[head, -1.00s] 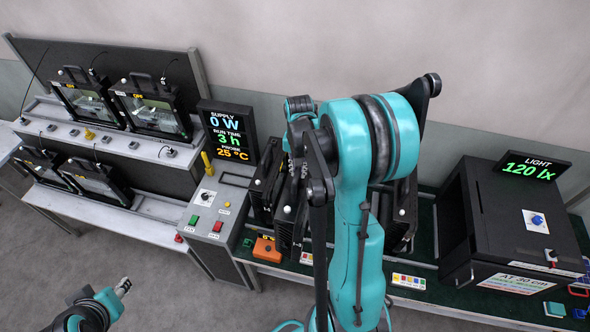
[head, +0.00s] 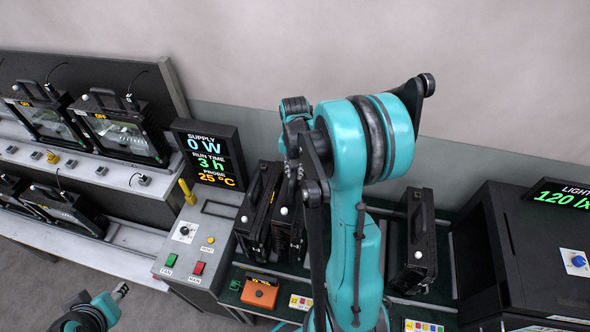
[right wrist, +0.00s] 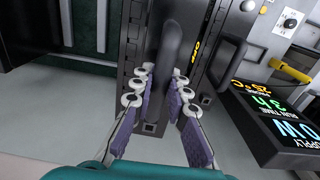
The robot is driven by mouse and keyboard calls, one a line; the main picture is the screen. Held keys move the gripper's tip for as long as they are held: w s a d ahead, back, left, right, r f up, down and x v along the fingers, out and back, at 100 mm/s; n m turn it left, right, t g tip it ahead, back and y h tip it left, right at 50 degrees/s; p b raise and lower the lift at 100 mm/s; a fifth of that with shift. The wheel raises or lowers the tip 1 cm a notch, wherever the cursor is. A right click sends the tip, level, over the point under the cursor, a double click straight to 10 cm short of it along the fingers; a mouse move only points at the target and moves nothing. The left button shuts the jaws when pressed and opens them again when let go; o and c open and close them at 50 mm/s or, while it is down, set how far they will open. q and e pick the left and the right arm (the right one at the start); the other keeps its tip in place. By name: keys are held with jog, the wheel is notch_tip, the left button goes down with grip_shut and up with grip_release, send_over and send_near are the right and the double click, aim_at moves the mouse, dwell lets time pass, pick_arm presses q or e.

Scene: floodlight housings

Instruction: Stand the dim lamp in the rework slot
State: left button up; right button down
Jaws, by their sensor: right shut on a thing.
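My right gripper (right wrist: 160,95) is shut on the handle of a black floodlight (right wrist: 174,45), which stands upright between the fingers in the right wrist view. In the head view this floodlight (head: 287,228) is partly hidden behind my right arm. Another black floodlight (head: 256,212) stands close on its left, and a further one (head: 416,250) stands right of the arm on the green bench. Which is the dim one cannot be told here, and no slot is clearly marked as rework. My left gripper (head: 121,290) is low at the left, empty; its jaw opening is unclear.
A control panel (head: 190,250) and a supply display (head: 210,155) reading 0 W stand left of the bench. Several floodlights (head: 125,130) sit on the left rack. A black light box (head: 530,250) stands at right.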

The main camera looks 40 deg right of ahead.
jog(key=shift+w+d+f, duration=0.25)
jog(key=shift+w+f, duration=0.05)
jog(key=shift+f, duration=0.1)
jog(key=shift+s+r, duration=0.1)
jog(key=shift+a, duration=0.1)
jog(key=shift+b, duration=0.4)
jog(key=shift+f+b, duration=0.35)
jog(key=shift+f, duration=0.05)
jog(key=shift+f+b, duration=1.9)
jog(key=shift+f, duration=0.15)
jog(key=shift+s, duration=0.15)
